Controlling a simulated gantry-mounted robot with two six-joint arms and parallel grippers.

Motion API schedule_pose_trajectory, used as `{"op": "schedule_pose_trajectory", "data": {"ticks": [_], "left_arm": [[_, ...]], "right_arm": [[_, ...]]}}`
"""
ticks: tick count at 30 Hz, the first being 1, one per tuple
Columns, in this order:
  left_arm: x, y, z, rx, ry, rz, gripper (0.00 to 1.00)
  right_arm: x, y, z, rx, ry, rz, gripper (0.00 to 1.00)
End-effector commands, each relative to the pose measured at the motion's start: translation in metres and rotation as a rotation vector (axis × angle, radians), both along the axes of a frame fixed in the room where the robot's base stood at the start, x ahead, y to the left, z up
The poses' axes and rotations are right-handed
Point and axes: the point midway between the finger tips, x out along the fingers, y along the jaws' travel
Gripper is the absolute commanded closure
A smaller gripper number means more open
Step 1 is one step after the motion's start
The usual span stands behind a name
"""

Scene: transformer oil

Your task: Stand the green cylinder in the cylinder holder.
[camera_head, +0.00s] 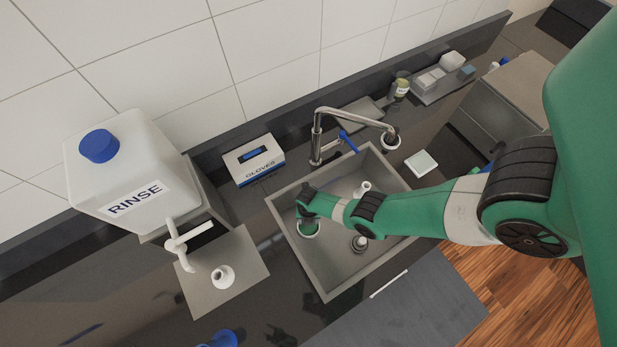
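My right arm comes in from the right across the sink (336,280). Its gripper (308,226) points down over the left part of the basin, at a small white-rimmed round piece. The fingers are small and dark, and I cannot tell whether they are open or shut or hold anything. A small green piece (474,170) shows just above my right forearm, at the dark recess on the right; most of it is hidden, and I cannot tell whether it is the green cylinder. I cannot make out a cylinder holder. My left gripper is not in view.
A white RINSE container (118,160) stands at the left, its tap above a grey plate (248,262). A GLOVES box (255,160) and a metal faucet (318,140) stand behind the sink. A jar (401,85) and a grey tray (442,88) are at the back right.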

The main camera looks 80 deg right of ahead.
Motion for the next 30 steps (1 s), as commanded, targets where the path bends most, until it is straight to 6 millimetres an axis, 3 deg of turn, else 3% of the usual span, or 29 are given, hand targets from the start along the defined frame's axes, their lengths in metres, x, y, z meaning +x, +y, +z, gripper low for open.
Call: {"op": "schedule_pose_trajectory", "data": {"ticks": [8,9,14,24,30], "left_arm": [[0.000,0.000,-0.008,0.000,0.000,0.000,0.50],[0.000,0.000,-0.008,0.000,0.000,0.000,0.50],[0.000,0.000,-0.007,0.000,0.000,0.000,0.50],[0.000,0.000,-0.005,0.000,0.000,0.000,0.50],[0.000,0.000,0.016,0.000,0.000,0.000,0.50]], "right_arm": [[0.000,0.000,-0.008,0.000,0.000,0.000,1.00],[0.000,0.000,-0.007,0.000,0.000,0.000,0.38],[0.000,0.000,-0.007,0.000,0.000,0.000,0.09],[0.000,0.000,-0.005,0.000,0.000,0.000,0.06],[0.000,0.000,0.016,0.000,0.000,0.000,0.06]]}}
